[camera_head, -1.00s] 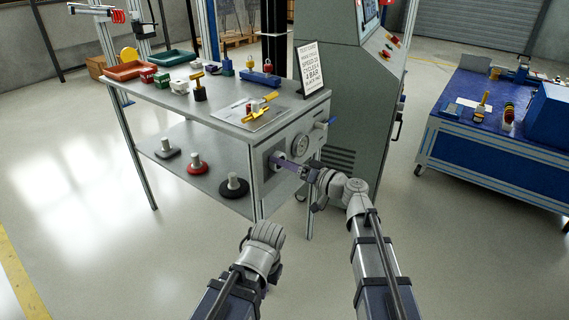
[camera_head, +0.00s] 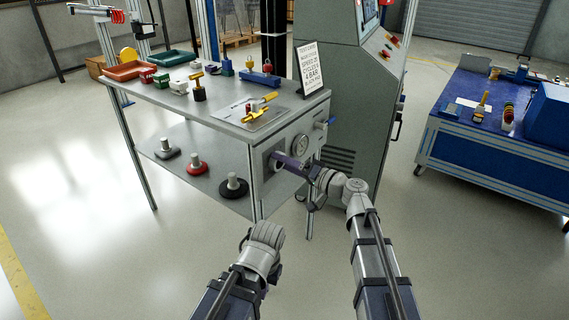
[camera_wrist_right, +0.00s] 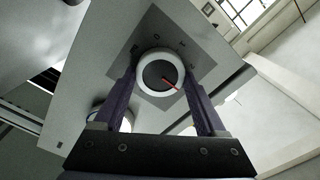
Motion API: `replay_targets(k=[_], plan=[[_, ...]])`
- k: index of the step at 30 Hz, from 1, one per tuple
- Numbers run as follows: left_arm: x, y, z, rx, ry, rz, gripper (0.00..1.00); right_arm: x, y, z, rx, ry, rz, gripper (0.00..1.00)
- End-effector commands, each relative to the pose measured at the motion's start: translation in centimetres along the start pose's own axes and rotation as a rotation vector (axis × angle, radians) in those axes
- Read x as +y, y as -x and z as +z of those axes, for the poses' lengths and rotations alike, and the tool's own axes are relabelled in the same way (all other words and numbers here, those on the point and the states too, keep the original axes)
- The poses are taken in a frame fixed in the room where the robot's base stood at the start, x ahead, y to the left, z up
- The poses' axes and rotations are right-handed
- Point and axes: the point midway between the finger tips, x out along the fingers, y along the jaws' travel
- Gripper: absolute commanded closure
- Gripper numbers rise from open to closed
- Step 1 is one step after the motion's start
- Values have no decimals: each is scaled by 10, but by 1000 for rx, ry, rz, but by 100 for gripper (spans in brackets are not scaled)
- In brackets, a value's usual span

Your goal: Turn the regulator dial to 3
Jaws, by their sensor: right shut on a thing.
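The regulator dial (camera_wrist_right: 160,72) shows in the right wrist view as a round knob with a white rim, a grey face and a red pointer, on a square grey plate.
A round gauge (camera_head: 300,144) and a blue-handled valve (camera_head: 328,122) sit right of the dial on the panel. The bench top (camera_head: 222,111) holds trays, small parts and a sign (camera_head: 310,67). A grey cabinet (camera_head: 346,90) stands close on the right.

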Motion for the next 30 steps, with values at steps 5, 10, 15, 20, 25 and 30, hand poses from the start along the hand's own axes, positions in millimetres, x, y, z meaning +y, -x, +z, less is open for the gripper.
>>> replay_targets(k=[5,10,15,20,25,30], plan=[[0,0,0,0,0,0,100,0,0,0,0,1,1,24],[0,0,0,0,0,0,100,0,0,0,0,2,1,5],[0,0,0,0,0,0,100,0,0,0,0,2,1,0],[0,0,0,0,0,0,100,0,4,0,1,2,1,0],[0,0,0,0,0,0,100,0,28,1,3,2,2,0],[0,0,0,0,0,0,100,0,56,1,3,2,2,0]])
